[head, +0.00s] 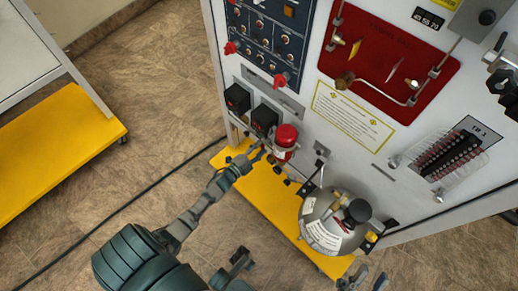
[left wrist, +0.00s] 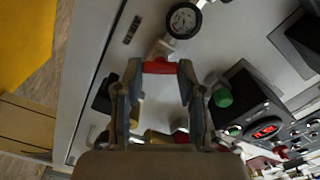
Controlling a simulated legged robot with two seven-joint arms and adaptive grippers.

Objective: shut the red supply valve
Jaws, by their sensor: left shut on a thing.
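My left gripper (head: 254,153) reaches up to the front of the white panel, just left of a red-capped cylinder (head: 286,136). In the left wrist view its two fingertips (left wrist: 160,68) are shut on a small red valve handle (left wrist: 159,66), which lies crosswise between them. A pale metal stem (left wrist: 160,48) stands just beyond the handle. In the head view the handle is hidden or too small to make out at the fingertips. My right gripper (head: 365,281) shows only its finger ends at the bottom edge, spread apart and empty.
A round gauge (left wrist: 184,20) sits beyond the stem, and a green knob (left wrist: 222,97) is to the right. Black boxes (head: 237,98) are above the gripper. A silver spherical vessel (head: 333,222) stands on the yellow base (head: 262,205) to the right.

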